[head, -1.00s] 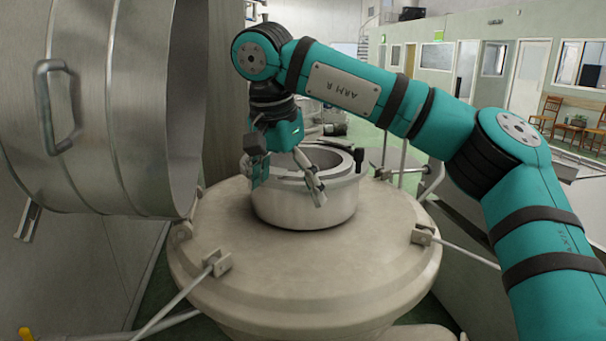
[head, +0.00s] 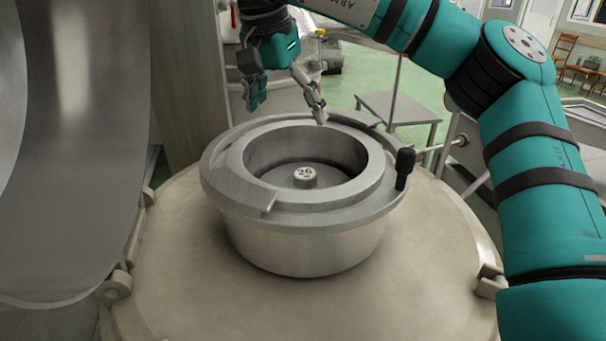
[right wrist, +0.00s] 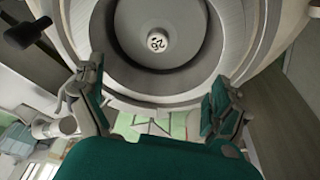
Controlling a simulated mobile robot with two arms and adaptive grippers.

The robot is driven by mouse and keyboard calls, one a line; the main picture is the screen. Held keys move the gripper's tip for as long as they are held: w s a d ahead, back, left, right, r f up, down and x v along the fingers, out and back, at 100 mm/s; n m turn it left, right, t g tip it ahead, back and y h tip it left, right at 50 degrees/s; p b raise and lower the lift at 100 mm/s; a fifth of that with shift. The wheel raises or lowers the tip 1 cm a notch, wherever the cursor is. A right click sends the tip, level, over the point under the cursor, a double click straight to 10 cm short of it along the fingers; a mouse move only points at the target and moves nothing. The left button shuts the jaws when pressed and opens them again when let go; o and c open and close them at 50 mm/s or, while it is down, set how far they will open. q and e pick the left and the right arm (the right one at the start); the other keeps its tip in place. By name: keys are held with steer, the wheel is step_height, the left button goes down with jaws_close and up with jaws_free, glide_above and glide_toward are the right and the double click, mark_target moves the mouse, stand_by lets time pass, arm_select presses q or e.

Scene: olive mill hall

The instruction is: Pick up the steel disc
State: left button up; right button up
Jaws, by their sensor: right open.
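The steel disc (head: 305,177), a small round piece marked 26, sits at the centre of the floor inside a round metal vessel (head: 300,258). It also shows in the right wrist view (right wrist: 157,42), near the top middle. My right gripper (head: 288,108) is open and empty, above the vessel's back rim, apart from the disc. In the right wrist view its two fingers (right wrist: 155,103) are spread wide, with the disc beyond them. My left gripper is not in view.
The vessel's raised wall surrounds the disc, and a black-knobbed handle (head: 404,167) stands up at its right rim. The vessel rests on a wide pale lid (head: 380,310). A large steel drum (head: 75,130) rises close on the left. A small metal table (head: 397,106) stands behind.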

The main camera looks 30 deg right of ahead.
glide_toward(305, 173)
steer(key=x, duration=0.4)
steer(key=shift+f+p, duration=0.15)
steer(key=shift+p, duration=0.2)
steer(key=shift+w+f, duration=0.1)
steer(key=shift+f, duration=0.2)
steer(key=shift+d+f+p, duration=0.15)
steer(key=shift+f+p, duration=0.25)
steer(key=shift+p, duration=0.1)
steer(key=p+x, duration=0.2)
steer(key=x, duration=0.1)
steer(key=shift+w+d+f, duration=0.1)
steer(key=shift+d+f, duration=0.2)
steer(key=shift+f, duration=0.05)
steer(key=shift+d+f, duration=0.1)
steer(key=shift+f, duration=0.3)
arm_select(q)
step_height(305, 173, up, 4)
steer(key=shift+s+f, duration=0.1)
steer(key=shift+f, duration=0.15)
